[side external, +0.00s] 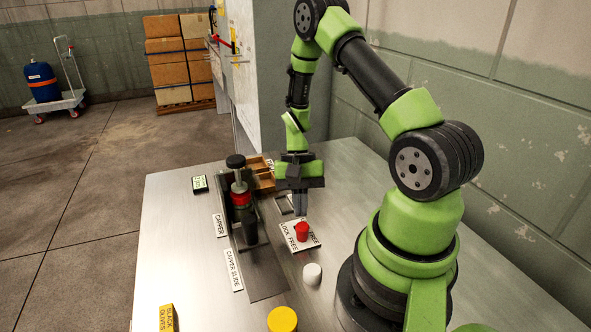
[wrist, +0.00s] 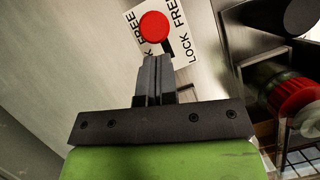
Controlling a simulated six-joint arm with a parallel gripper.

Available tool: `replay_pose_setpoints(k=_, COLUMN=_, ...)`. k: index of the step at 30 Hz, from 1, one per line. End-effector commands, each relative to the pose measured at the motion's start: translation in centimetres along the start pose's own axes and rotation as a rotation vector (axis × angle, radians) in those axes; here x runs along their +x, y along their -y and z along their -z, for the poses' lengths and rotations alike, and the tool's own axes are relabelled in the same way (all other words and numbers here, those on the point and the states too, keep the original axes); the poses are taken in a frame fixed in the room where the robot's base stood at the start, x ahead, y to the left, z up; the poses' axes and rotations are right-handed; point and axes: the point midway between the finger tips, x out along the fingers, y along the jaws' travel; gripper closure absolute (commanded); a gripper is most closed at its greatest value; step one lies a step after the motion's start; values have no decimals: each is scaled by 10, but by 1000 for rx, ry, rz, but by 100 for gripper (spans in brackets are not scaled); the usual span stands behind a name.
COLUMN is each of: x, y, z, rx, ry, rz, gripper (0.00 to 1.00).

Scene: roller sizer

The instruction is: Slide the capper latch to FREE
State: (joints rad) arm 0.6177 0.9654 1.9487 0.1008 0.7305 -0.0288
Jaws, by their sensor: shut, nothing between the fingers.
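The capper latch is a red knob (side external: 302,231) on a white plate (side external: 290,243) lettered LOCK and FREE, at the middle of the bench. In the wrist view the knob (wrist: 154,27) is just beyond my fingertips, with the plate (wrist: 190,38) under it. I cannot tell for certain which end of its travel the knob is at. My gripper (side external: 298,211) points down beside the knob, on its far side in the side view. Its fingers (wrist: 155,62) are closed together and empty. Contact with the knob is not clear.
The capper (side external: 239,190) with its dark slide stands left of the latch. A wooden box (side external: 262,170) is behind it. A white cap (side external: 312,273), a yellow lid (side external: 283,320) and a yellow BLACK OLIVES block (side external: 168,318) are nearer the front. The bench's left side is mostly clear.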

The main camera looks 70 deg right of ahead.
Motion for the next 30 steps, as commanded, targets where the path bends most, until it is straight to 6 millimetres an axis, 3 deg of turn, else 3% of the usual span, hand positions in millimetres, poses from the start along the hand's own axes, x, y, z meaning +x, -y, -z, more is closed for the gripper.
replay_pose_setpoints(k=5, x=-14, y=0, z=29, rx=1, ry=-9, rz=4, gripper=100)
replay_pose_setpoints(k=12, x=-73, y=0, z=27, rx=-1, ry=-12, rz=3, gripper=100)
replay_pose_setpoints(k=18, x=-101, y=0, z=26, rx=0, ry=-9, rz=2, gripper=100)
replay_pose_setpoints(k=30, x=-110, y=0, z=26, rx=0, ry=-5, rz=1, gripper=100)
